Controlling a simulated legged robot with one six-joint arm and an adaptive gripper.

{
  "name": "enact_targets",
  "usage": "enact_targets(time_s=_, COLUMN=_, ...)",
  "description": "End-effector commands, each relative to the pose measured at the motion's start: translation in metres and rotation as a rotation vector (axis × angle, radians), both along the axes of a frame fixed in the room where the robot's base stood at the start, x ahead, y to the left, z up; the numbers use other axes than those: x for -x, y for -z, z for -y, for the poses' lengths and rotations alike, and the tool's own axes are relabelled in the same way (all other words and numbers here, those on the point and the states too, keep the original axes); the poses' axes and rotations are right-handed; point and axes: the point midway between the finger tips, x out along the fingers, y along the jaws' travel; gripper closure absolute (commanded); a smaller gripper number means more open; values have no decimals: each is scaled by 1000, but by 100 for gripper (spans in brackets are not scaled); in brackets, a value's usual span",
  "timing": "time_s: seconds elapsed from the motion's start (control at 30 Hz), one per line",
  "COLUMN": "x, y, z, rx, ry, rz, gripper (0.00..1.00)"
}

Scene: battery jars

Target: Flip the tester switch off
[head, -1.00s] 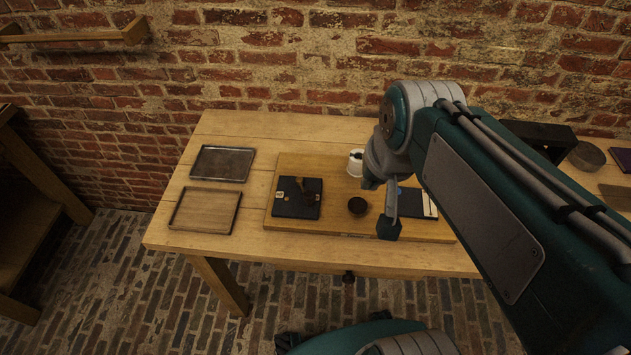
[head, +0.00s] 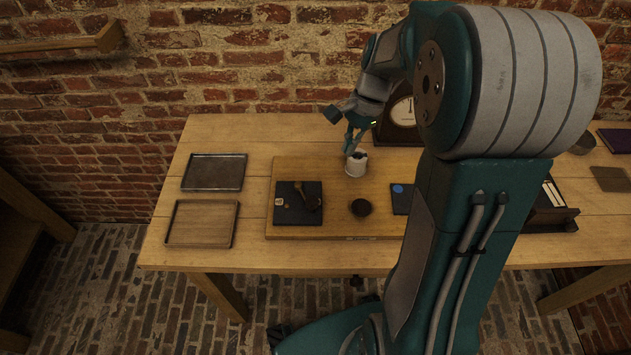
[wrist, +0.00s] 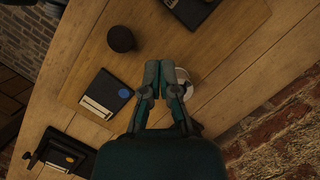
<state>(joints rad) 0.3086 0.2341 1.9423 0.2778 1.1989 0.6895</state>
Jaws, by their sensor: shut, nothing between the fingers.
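A dark flat block (head: 290,208) with a brown lever-like handle (head: 312,200) and a small pale label lies at the left of the wooden board. I take it to be the tester with its switch; whether it is on or off I cannot tell. Part of a dark block (wrist: 192,10) shows at the top of the wrist view. My gripper (head: 349,152) is shut and empty. It points down by the white jar (head: 356,168), behind and right of the block and apart from it. In the wrist view my fingertips (wrist: 159,65) partly cover the jar (wrist: 186,84).
A dark round cup (head: 361,207) and a dark pad with a blue disc (head: 401,200) sit on the board (head: 340,230). Two trays (head: 214,172) (head: 202,223) lie at left. A dial instrument (head: 403,111) stands behind. My arm hides the table's right middle.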

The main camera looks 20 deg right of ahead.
Motion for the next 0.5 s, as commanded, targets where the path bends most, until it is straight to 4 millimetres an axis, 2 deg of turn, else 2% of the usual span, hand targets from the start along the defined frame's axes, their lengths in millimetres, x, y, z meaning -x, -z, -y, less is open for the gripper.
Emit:
enact_targets(time_s=0.1, x=-3, y=6, z=4, rx=-12, ry=32, rz=-24, gripper=100)
enact_targets(time_s=0.5, x=-4, y=9, z=3, rx=-14, ry=37, rz=-29, gripper=100)
